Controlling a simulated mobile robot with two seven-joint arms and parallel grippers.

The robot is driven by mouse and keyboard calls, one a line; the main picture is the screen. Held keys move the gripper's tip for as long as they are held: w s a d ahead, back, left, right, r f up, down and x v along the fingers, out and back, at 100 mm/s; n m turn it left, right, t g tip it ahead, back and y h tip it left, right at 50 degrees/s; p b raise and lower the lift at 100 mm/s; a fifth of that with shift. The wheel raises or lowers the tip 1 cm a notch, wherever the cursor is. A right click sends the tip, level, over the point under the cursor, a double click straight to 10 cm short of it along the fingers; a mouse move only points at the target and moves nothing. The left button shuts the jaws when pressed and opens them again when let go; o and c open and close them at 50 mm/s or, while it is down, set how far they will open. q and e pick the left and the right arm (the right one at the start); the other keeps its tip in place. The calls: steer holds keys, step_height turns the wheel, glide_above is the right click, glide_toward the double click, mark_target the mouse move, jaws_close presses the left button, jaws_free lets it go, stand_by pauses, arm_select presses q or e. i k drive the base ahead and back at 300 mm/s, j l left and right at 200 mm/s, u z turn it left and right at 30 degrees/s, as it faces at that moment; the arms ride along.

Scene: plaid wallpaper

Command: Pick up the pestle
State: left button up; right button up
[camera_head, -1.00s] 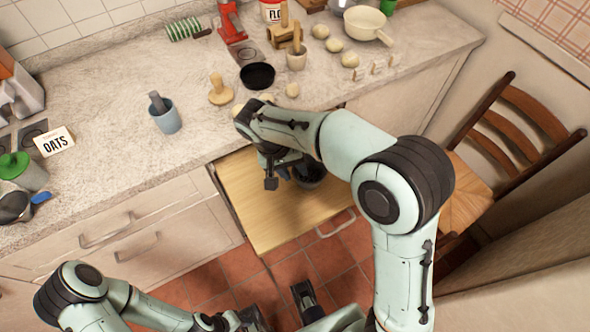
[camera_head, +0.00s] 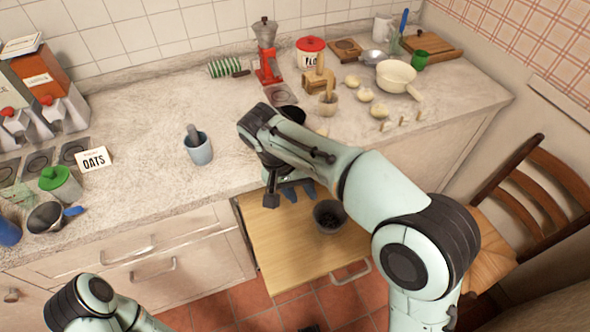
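A grey pestle (camera_head: 192,131) leans in a blue-grey mortar (camera_head: 199,152) on the counter, left of my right arm. A second, wooden pestle (camera_head: 329,84) stands in a wooden mortar (camera_head: 326,104) farther back. My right gripper (camera_head: 299,190) hangs over the wooden pull-out board (camera_head: 290,245); its dark fingertips look apart, with nothing seen between them. It is to the left of a dark bowl (camera_head: 329,215) on that board. My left arm shows at the bottom left, but its gripper is out of the frame.
A black pan (camera_head: 292,113) is partly hidden behind my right arm. The counter around the blue-grey mortar is clear. A wooden chair (camera_head: 530,190) is at right.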

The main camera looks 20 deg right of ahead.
mark_target(191, 128)
steer(key=k, duration=1)
